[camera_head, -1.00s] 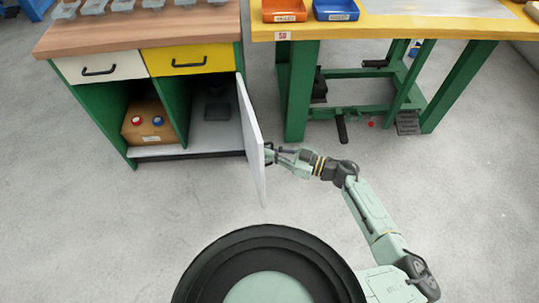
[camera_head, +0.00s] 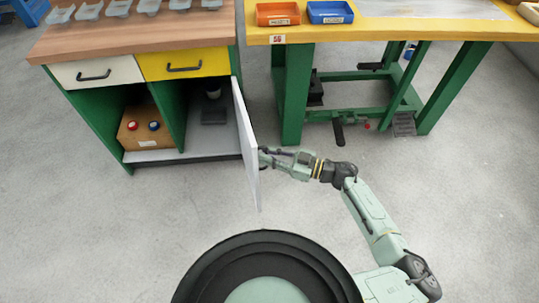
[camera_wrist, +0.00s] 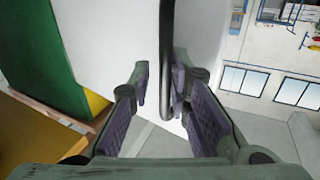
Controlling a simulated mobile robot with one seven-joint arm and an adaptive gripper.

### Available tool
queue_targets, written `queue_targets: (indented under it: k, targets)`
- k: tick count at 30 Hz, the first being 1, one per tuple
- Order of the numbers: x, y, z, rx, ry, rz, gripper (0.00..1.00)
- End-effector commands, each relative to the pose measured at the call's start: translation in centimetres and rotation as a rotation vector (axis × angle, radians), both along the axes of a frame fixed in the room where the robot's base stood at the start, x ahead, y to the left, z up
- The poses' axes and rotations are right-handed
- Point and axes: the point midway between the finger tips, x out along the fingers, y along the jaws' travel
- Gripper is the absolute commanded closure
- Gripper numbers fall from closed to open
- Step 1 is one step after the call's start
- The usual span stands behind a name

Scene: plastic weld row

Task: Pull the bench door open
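The bench door (camera_head: 246,145) is a pale panel standing swung well out from the green bench, seen nearly edge-on, with the compartment behind it open. In the wrist view its white face (camera_wrist: 110,45) fills the upper middle. A dark vertical bar handle (camera_wrist: 167,60) runs down that face. My gripper (camera_head: 264,157) is at the right side of the door, by the handle. In the wrist view my gripper (camera_wrist: 160,88) has its fingers apart, with the bar between them, closer to the right finger. A gap shows on the left of the bar.
The bench has a wooden top (camera_head: 130,35), a white drawer (camera_head: 95,72) and a yellow drawer (camera_head: 185,64). A green-legged workbench (camera_head: 293,95) stands at right. Floor in front is clear.

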Motion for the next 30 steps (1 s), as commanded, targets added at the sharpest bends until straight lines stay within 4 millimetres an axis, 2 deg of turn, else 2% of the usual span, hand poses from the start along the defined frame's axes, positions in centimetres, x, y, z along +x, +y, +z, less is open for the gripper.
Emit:
queue_targets:
  k: [5, 12, 18, 24, 30]
  targets:
    - [-0.5, -1.8, 0.0, -0.004, -0.001, -0.004, 0.83]
    - [-2.3, -6.6, -0.1, -0.005, 0.002, -0.004, 0.83]
    - [-3.5, -9.9, 0.0, -0.004, 0.001, -0.002, 0.83]
    - [-4.1, -11.3, 0.0, -0.001, 0.001, -0.001, 0.83]
    - [-4.1, -11.4, 0.0, -0.001, 0.001, -0.001, 0.83]
